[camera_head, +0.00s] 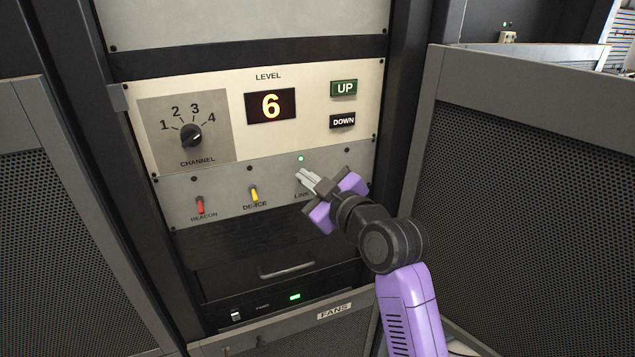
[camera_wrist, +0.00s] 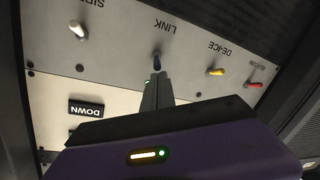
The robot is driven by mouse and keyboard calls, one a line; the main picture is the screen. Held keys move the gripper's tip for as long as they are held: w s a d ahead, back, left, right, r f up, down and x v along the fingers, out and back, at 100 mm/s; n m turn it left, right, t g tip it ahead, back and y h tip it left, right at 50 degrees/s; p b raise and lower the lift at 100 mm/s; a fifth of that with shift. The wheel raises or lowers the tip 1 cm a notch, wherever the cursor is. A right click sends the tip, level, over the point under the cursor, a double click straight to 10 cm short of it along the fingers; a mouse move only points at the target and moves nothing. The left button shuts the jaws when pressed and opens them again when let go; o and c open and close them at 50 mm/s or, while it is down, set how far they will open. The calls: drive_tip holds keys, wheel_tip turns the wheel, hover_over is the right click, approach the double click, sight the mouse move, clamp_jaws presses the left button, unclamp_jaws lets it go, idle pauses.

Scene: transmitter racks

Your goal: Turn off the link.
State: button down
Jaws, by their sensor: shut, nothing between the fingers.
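The LINK toggle switch (camera_wrist: 156,62) has a dark blue lever and shows in the upside-down wrist view, just beyond my fingertips. A green lamp (camera_head: 301,158) above the LINK position is lit. My gripper is shut and empty, with its fingertips (camera_wrist: 157,78) close to the lever; I cannot tell if they touch it.
On the same panel are the red BEACON switch (camera_head: 200,205), the yellow DE-ICE switch (camera_head: 254,194) and a white switch (camera_wrist: 78,30). Above are the CHANNEL knob (camera_head: 191,136), a LEVEL display (camera_head: 270,106) reading 6, and UP and DOWN buttons. Mesh doors flank the rack.

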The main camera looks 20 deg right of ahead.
drive_tip(key=shift+w+a+f, duration=0.1)
drive_tip(key=shift+w+a, duration=0.05)
drive_tip(key=shift+w, duration=0.35)
drive_tip(key=shift+f, duration=0.1)
drive_tip(key=shift+f+t+b, duration=0.1)
drive_tip(key=shift+t+b, duration=0.2)
drive_tip(key=shift+b, duration=0.7)
